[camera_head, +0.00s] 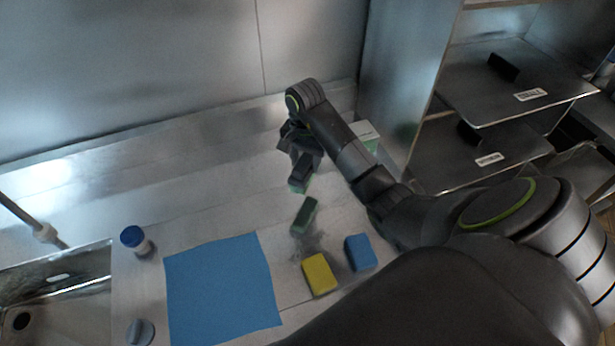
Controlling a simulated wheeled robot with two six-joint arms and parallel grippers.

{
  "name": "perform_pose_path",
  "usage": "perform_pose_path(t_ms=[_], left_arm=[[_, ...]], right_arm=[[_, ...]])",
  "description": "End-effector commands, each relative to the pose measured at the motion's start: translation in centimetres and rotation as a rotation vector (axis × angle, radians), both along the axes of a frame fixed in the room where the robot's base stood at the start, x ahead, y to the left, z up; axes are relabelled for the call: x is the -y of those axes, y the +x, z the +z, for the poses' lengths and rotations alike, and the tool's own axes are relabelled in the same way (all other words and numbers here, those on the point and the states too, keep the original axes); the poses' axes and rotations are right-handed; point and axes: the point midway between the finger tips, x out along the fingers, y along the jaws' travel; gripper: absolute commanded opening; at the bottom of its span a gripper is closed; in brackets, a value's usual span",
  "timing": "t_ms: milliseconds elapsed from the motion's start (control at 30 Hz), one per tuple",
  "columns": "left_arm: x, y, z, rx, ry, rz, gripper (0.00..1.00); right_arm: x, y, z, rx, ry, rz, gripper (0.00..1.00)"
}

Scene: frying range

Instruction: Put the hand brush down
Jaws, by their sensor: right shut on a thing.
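My right arm reaches in from the right, and its gripper (301,168) points down over the steel counter, towards the back. It is shut on a small dark thing with a green lower edge, which I take to be the hand brush (298,187). The fingers and wrist hide most of the brush. I cannot tell whether it touches the counter. My left gripper is not in view.
A dark green block (304,215), a yellow sponge (319,274) and a blue sponge (360,252) lie nearby. A blue cloth (222,290), a blue-capped bottle (135,240) and a sink (60,300) are left. A green-white box (366,135) and shelves (490,160) stand right.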

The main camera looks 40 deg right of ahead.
Motion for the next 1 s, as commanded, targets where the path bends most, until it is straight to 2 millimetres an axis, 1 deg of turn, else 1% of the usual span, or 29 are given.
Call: perform_pose_path(t_ms=[33,133,333,467,500,533,600,700,1000], left_arm=[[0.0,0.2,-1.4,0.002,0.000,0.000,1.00],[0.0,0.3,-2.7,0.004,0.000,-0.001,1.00],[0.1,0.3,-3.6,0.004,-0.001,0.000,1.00],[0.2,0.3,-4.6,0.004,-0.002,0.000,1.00],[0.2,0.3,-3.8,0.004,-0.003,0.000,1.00],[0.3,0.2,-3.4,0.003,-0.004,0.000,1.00],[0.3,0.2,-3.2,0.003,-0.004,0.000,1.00],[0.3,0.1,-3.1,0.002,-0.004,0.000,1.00],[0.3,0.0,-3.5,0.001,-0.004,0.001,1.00]], right_arm=[[0.0,0.0,-1.4,0.000,0.000,0.000,0.17],[0.0,0.0,-2.6,0.000,0.000,-0.001,0.17],[0.0,0.0,-3.9,0.000,0.000,-0.001,0.17],[0.0,0.0,-6.1,-0.002,0.002,-0.001,0.17],[0.0,-0.1,-6.2,-0.005,0.002,-0.002,0.17],[0.0,-0.1,-6.6,-0.005,0.003,-0.003,0.17],[0.0,0.0,-7.4,-0.002,0.002,-0.002,0.17],[0.0,0.0,-8.0,0.000,0.000,-0.001,0.17],[0.0,0.0,-8.4,0.001,0.000,-0.001,0.17]])
